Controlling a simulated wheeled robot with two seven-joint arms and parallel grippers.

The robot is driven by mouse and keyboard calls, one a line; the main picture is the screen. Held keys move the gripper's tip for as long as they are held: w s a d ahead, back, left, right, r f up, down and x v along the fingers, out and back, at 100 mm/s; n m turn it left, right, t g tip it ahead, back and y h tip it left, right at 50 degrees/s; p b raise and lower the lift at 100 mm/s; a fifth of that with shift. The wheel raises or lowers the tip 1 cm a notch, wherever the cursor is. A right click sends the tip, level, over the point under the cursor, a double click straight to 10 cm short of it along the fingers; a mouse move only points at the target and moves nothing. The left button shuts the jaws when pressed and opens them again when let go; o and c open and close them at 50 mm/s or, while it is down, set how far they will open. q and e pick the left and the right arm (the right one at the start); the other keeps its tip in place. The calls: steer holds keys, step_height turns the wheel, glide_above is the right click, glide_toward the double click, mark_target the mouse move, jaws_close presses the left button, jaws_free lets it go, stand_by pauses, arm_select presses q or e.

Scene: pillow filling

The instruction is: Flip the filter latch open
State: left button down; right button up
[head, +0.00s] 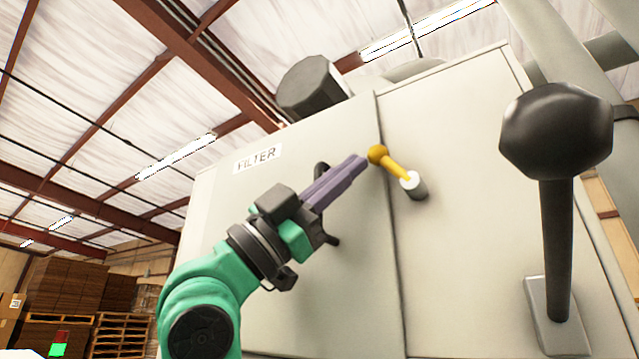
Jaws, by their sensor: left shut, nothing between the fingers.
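The filter latch (391,164) is a yellow lever with a round knob at its upper left end and a grey pivot at its lower right. It sits by the seam between two panels of the pale cabinet (460,130), which bears a FILTER label (257,158) on its left panel. My left gripper (362,161) is shut and empty. Its purple fingertips are right at the left side of the yellow knob; I cannot tell whether they touch it. My right gripper is not in view.
A large black-knobbed lever (557,200) stands out at the right, close to the camera. A dark handle (322,172) on the left panel is partly hidden behind my gripper. A dark cylinder (313,88) sits on the cabinet top. Stacked boxes and pallets (65,290) stand far left.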

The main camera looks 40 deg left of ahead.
mark_target(371, 151)
arm_select(q)
steer(key=d, duration=0.1)
steer(key=d+r, duration=0.1)
steer(key=shift+d+r+p, duration=0.25)
steer(key=shift+d+p, duration=0.1)
steer(key=shift+d, duration=0.05)
steer(key=shift+d+r, duration=0.15)
steer(key=shift+d, duration=0.1)
steer(key=shift+r, duration=0.1)
steer(key=shift+r+p, duration=0.1)
steer(key=shift+p, duration=0.2)
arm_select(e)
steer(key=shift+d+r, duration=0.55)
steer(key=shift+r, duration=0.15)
arm_select(q)
steer(key=shift+w, duration=0.1)
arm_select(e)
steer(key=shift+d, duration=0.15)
